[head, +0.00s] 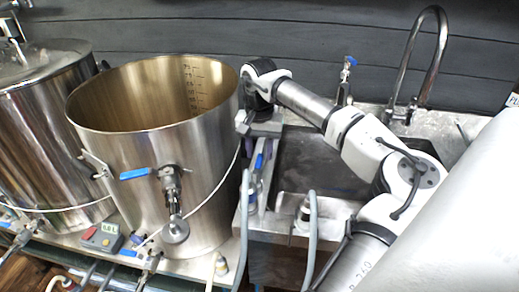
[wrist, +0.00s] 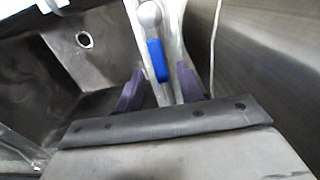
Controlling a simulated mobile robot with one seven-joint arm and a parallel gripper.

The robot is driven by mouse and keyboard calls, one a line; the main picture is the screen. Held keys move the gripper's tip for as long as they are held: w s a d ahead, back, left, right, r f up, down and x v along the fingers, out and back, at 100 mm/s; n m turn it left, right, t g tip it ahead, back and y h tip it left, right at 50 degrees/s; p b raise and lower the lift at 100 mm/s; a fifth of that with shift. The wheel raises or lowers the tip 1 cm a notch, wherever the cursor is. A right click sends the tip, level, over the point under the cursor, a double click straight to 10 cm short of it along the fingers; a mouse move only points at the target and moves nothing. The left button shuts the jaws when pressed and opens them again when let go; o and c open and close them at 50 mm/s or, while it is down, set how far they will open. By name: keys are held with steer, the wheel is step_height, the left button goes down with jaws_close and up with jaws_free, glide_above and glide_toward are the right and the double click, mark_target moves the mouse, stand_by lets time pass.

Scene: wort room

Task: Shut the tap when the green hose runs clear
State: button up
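A tap with a blue lever (wrist: 157,60) and a pale round body (wrist: 149,16) shows between my gripper's dark purple fingers in the wrist view. The lever lies lengthwise, with gaps to both fingers. My gripper (wrist: 160,86) is open. In the head view my gripper (head: 258,134) points down at the sink's left edge, just above a blue lever (head: 260,160). Grey hoses rise in front of the sink, one on the left (head: 243,225) and one on the right (head: 312,240). No hose looks clearly green, and no liquid flow can be made out.
A large open steel kettle (head: 205,150) with a blue-handled valve (head: 135,174) stands left of my gripper. The sink (head: 315,165) lies right, with a curved faucet (head: 440,50) and another blue-topped tap (head: 349,62) behind. A small red-and-grey control box (head: 102,236) sits front left.

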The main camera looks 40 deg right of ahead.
steer(key=shift+f, duration=0.45)
steer(key=shift+c, duration=0.3)
jaws_close()
